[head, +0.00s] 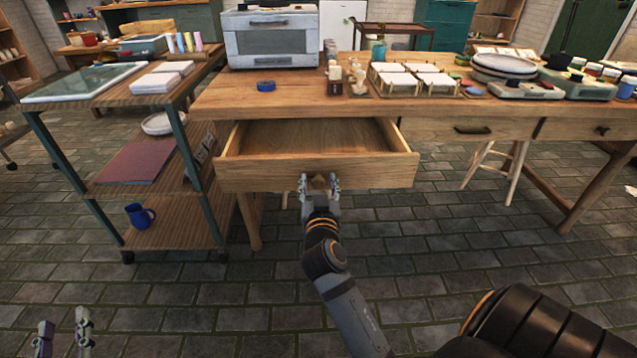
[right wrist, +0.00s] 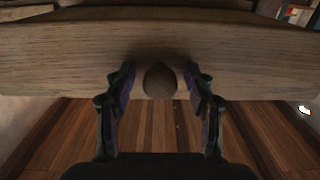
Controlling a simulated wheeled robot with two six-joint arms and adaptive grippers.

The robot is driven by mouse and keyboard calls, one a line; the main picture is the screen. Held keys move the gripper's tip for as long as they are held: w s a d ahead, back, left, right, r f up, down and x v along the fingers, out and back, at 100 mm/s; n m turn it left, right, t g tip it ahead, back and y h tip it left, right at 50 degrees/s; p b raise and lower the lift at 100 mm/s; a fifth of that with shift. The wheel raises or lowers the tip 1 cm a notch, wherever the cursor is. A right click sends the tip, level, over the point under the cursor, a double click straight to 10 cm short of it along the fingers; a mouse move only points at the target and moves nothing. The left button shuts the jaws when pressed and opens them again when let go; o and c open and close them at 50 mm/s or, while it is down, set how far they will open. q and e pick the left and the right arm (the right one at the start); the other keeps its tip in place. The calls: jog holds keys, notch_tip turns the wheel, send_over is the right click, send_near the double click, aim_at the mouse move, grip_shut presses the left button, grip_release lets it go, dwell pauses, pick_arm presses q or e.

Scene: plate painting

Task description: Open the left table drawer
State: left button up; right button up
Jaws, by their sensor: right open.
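The left table drawer (head: 300,172) is pulled well out from the wooden table (head: 220,104), and its inside is empty. My right gripper (head: 320,184) is at the middle of the drawer front, with its fingers on either side of the round wooden knob. In the right wrist view the knob (right wrist: 159,81) sits between the open fingers (right wrist: 160,84), with a gap on both sides. My left gripper (head: 62,330) is low at the bottom left corner, away from the drawer, with its two fingers apart and nothing between them.
A shelf cart (head: 150,100) with a blue mug (head: 140,215) stands close to the drawer's left. A white oven (head: 272,38), a blue tape roll (head: 266,86) and several painting supplies are on the tabletop. A shut drawer (head: 450,130) is to the right. The floor in front is clear.

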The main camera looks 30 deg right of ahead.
notch_tip(320, 180, up, 10)
jog(key=shift+r, duration=0.1)
dwell(0.6)
